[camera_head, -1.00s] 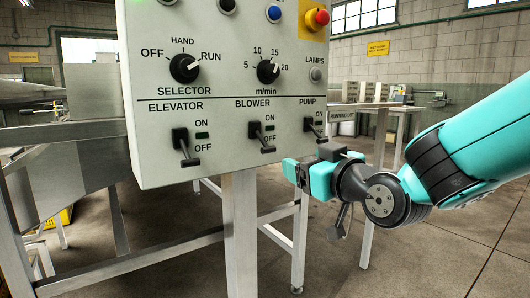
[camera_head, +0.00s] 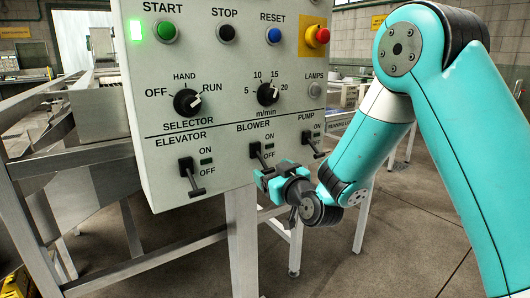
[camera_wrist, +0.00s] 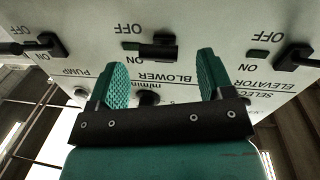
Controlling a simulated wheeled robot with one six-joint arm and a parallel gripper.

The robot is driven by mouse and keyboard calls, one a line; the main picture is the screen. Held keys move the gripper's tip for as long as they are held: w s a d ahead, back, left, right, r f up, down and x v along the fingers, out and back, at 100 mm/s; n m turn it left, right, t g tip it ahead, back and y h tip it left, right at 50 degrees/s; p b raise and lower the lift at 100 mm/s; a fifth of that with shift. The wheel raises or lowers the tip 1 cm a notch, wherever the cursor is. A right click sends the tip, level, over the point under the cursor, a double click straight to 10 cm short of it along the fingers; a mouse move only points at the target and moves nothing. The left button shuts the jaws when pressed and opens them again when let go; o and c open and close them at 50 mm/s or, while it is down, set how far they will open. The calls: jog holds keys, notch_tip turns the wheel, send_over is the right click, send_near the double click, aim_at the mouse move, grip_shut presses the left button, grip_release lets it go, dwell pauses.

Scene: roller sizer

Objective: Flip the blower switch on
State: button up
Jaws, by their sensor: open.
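The blower switch (camera_head: 256,154) is a black toggle on the grey control panel (camera_head: 228,97), with its lever slanting down toward OFF. The small indicator beside it (camera_head: 268,146) is dark green. My gripper (camera_head: 264,178) is just below this switch, with its tips near the panel's lower edge. In the upside-down wrist view, my gripper (camera_wrist: 163,70) is open, its two green pads apart. The blower switch (camera_wrist: 158,46) shows beyond and between the pads, with nothing held. Whether a pad touches the lever cannot be told.
The elevator switch (camera_head: 187,170) is left of the blower switch and the pump switch (camera_head: 308,140) is close on the right, both levers down. Selector (camera_head: 187,102) and speed (camera_head: 267,94) knobs sit above. A metal post (camera_head: 243,245) stands under the panel.

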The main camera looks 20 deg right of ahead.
aim_at(267, 168)
jog(key=shift+p+x, duration=0.3)
jog(key=shift+x, duration=1.7)
